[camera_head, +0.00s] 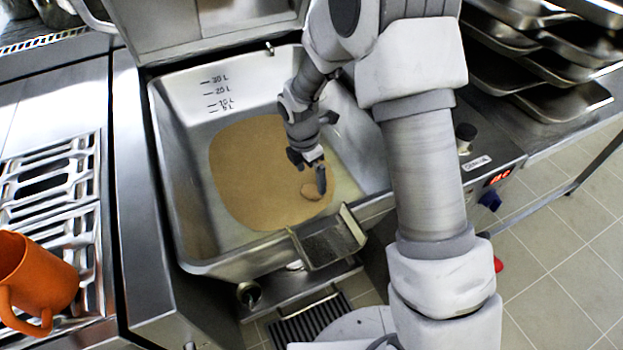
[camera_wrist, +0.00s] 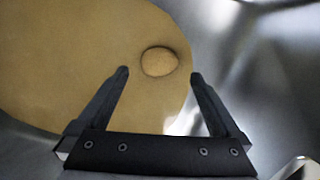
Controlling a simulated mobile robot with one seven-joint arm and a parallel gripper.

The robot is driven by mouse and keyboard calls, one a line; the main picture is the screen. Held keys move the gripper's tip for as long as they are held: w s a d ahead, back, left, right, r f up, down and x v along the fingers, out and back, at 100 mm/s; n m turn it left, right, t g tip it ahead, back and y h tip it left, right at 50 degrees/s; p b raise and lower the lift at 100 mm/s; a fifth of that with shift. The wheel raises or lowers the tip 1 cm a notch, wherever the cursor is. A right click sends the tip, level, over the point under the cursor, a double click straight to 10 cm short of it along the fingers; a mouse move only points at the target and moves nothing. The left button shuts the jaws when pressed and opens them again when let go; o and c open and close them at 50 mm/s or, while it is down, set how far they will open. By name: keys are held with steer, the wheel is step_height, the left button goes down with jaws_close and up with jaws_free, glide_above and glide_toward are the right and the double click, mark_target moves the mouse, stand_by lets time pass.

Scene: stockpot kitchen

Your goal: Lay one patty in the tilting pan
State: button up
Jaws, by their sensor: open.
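The tilting pan (camera_head: 185,205) is a deep steel basin with volume marks on its back wall. A tan layer (camera_head: 245,170) covers much of its floor, and it also shows in the wrist view (camera_wrist: 70,60). One small round tan patty (camera_head: 312,192) lies near the layer's right front edge. In the wrist view the patty (camera_wrist: 159,62) sits just beyond and between the fingertips, with a gap on each side. My gripper (camera_head: 306,172) is inside the pan, low over the patty. It is open, and its fingers (camera_wrist: 159,76) are apart with nothing between them.
A pouring spout (camera_head: 328,240) is on the pan's front rim. An orange mug (camera_head: 38,280) stands on the burner grate (camera_head: 50,180) at left. The raised lid (camera_head: 200,25) stands behind the pan.

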step_height(320, 180, up, 14)
steer(key=a+p, duration=0.1)
steer(key=p, duration=0.1)
steer(key=shift+s+a+f+p, duration=0.2)
steer(key=shift+s+p, duration=0.15)
steer(key=shift+s, duration=0.1)
steer(key=s+d+r+m+t+p, duration=0.1)
steer(key=s+d+r+m+p, duration=0.1)
steer(key=s+d+r+m, duration=0.3)
steer(key=s+d+r+m+p, duration=0.1)
steer(key=s+r+m, duration=0.15)
steer(key=r, duration=0.55)
steer(key=s+d+r+m+t+p, duration=0.1)
steer(key=s+d+r+m+p, duration=0.15)
steer(key=r+m, duration=0.3)
steer(key=s+d+r+m+t+y+p, duration=0.1)
steer(key=s+d+r+m+t+p, duration=0.1)
steer(key=s+r+m, duration=0.6)
steer(key=s+d+m+p, duration=0.1)
steer(key=s+d+m, duration=0.1)
steer(key=s+m, duration=0.1)
steer(key=shift+s+d+m+t+p, duration=0.3)
steer(key=shift+s+d+t+p, duration=0.1)
steer(key=shift+s, duration=0.25)
